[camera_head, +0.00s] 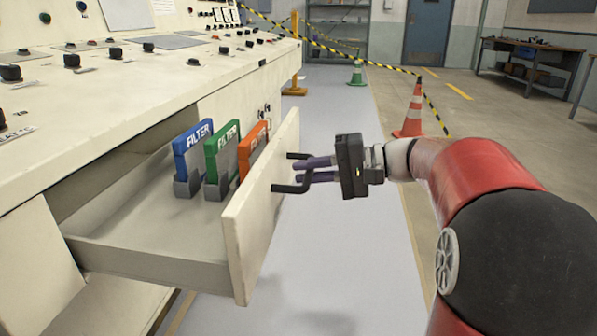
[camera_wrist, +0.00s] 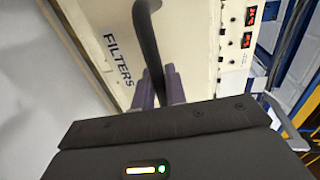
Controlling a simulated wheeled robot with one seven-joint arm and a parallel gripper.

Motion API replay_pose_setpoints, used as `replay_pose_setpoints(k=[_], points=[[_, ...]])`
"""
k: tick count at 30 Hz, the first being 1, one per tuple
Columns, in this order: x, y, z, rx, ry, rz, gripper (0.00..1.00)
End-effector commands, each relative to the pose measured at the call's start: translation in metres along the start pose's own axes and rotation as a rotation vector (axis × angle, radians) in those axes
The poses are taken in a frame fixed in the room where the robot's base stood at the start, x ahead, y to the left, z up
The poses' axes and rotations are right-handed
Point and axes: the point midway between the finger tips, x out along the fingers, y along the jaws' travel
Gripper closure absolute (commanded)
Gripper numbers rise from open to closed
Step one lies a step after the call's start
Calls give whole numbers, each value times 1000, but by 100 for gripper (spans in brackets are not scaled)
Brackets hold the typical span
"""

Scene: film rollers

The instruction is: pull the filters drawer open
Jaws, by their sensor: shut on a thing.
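The filters drawer (camera_head: 262,218) stands pulled out from the cream console. Its front panel carries a black bar handle (camera_head: 292,186) and, in the wrist view, the word FILTERS (camera_wrist: 118,60). Blue, green and orange filters (camera_head: 223,152) stand upright in grey holders inside it. My gripper (camera_head: 308,170) is at the drawer front with its purple fingers shut on the black handle. In the wrist view the handle (camera_wrist: 150,45) runs down between the two fingers. The exact contact is partly hidden by the gripper body.
The console (camera_head: 80,110) with knobs and buttons overhangs the drawer at left. Clear grey floor (camera_head: 340,270) lies in front of the drawer. A workbench (camera_head: 530,60) is at far right.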

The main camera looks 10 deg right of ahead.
Motion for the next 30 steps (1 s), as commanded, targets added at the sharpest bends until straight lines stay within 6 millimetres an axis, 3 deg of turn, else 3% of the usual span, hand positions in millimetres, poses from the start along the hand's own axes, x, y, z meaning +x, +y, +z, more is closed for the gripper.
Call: replay_pose_setpoints(k=[19,20,23,30], points=[[-9,3,0,1,-2,2,100],[-9,3,0,1,-2,2,83],[-9,3,0,1,-1,1,70],[-9,2,0,0,-1,1,69]])
